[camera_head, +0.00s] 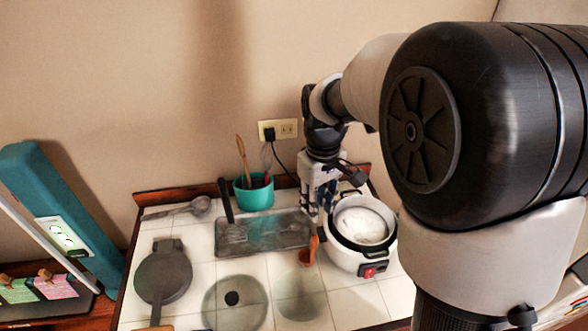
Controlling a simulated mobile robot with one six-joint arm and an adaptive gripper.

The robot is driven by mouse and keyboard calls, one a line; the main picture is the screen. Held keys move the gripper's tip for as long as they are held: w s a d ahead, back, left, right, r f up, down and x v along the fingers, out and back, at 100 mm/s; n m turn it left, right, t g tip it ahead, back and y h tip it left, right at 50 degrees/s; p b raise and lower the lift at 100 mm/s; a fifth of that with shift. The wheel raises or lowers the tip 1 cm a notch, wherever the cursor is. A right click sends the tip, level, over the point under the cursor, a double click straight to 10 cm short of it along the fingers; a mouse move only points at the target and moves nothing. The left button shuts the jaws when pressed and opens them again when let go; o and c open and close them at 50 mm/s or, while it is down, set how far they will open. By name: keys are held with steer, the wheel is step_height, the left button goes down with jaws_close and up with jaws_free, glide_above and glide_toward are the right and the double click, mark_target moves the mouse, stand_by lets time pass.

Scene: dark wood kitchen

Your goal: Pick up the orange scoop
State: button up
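The orange scoop (308,252) is small in the head view. It is on the white tiled counter, between the grey tray and the white rice cooker, with its handle pointing up. My gripper (316,210) points down just behind and above the scoop, close to the rice cooker's left side. The fingers look apart from the scoop, but the view is too small to be sure. The spacing of the fingertips is not clear.
The rice cooker (345,257) stands right of the scoop, with a cord to the wall outlet (278,130). The grey tray (235,238) lies left. A teal utensil pot (254,195), a dark round pan (163,277) and glass round lids (236,303) crowd the counter.

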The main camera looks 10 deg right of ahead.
mark_target(314, 236)
step_height(314, 236, down, 12)
steer(key=b, duration=0.3)
steer(key=shift+a+f, duration=0.15)
steer(key=shift+f+b, duration=1.1)
steer(key=shift+f, duration=1.65)
steer(key=shift+r, duration=0.1)
jaws_close()
